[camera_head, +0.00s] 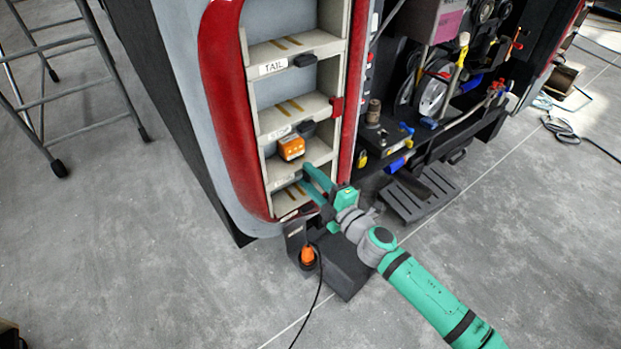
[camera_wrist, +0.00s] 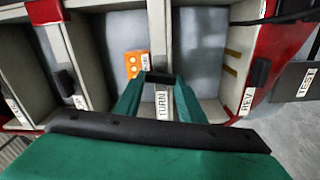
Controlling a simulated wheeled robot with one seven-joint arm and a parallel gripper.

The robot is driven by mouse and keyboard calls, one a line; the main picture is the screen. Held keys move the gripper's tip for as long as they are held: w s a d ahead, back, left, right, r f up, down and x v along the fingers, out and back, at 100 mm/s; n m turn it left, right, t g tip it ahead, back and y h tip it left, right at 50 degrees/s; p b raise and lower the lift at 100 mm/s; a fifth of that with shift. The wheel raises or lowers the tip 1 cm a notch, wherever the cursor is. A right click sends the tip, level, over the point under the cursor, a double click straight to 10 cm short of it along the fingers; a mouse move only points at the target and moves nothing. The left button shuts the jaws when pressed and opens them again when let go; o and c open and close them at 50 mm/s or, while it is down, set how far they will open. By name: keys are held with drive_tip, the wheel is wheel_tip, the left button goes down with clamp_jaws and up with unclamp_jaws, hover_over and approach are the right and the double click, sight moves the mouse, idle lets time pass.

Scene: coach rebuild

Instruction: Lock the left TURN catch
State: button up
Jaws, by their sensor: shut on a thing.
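The TURN shelf edge carries a white TURN label (camera_wrist: 162,103), seen in the wrist view. A small black catch (camera_wrist: 160,77) sits on that edge beside the label. My gripper (camera_wrist: 160,84) has its green fingers on either side of this catch and is shut on it. In the head view my gripper (camera_head: 308,176) reaches into the lower part of the pale rack; the fingers and arm hide much of the TURN edge there. I cannot tell whether the catch is turned fully across. An orange lamp block (camera_head: 291,148) stands in the compartment just above.
Other edges have black catches: TAIL (camera_head: 305,60), STOP (camera_head: 306,128) and REV (camera_wrist: 260,72). A red pillar (camera_head: 228,110) borders the rack. A dark box (camera_head: 345,268) with an orange plug (camera_head: 307,256) and cable stands below.

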drive_tip(key=shift+f+n, duration=0.15)
drive_tip(key=shift+n, duration=0.95)
drive_tip(key=o, duration=1)
drive_tip(key=shift+o, duration=0.2)
drive_tip(key=shift+s, duration=0.1)
drive_tip(key=v, duration=1)
drive_tip(key=shift+s+d, duration=0.25)
